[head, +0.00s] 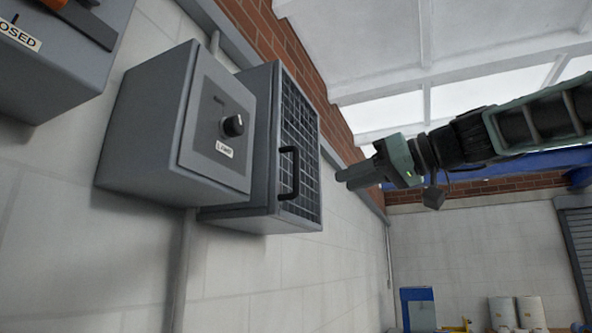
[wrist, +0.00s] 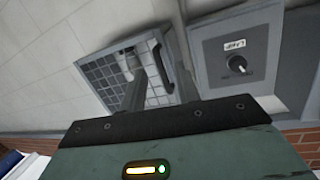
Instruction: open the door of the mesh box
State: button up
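The mesh box (head: 240,150) is a grey wall box with a dark grid door (head: 306,135); the door looks shut. A black bar handle (head: 289,173) stands out from the door's near edge. My gripper (head: 344,179) is to the right of the handle, in front of the door and apart from it. In the wrist view the grid door (wrist: 100,72) and the handle (wrist: 161,66) show beyond my gripper (wrist: 160,70). The two fingers are apart with nothing held, and the handle appears between them. The fingers hide part of the door.
A grey box with a black knob (head: 233,125) and a label is mounted directly beside the mesh box on its near side. Another grey box (head: 60,60) is at upper left. Open air lies right of the door around my arm. Barrels (head: 517,313) stand far back.

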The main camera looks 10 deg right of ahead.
notch_tip(320, 180, up, 6)
jog(key=s+d+t, duration=0.1)
jog(key=s+d, duration=0.1)
jog(key=d, duration=0.1)
jog(key=p, duration=0.8)
send_over(296, 188)
jog(key=shift+w+r+n+t+y, duration=0.2)
jog(key=shift+w+n+t+y, duration=0.1)
jog(key=shift+w+n, duration=0.1)
jog(key=shift+d, duration=0.1)
grip_shut()
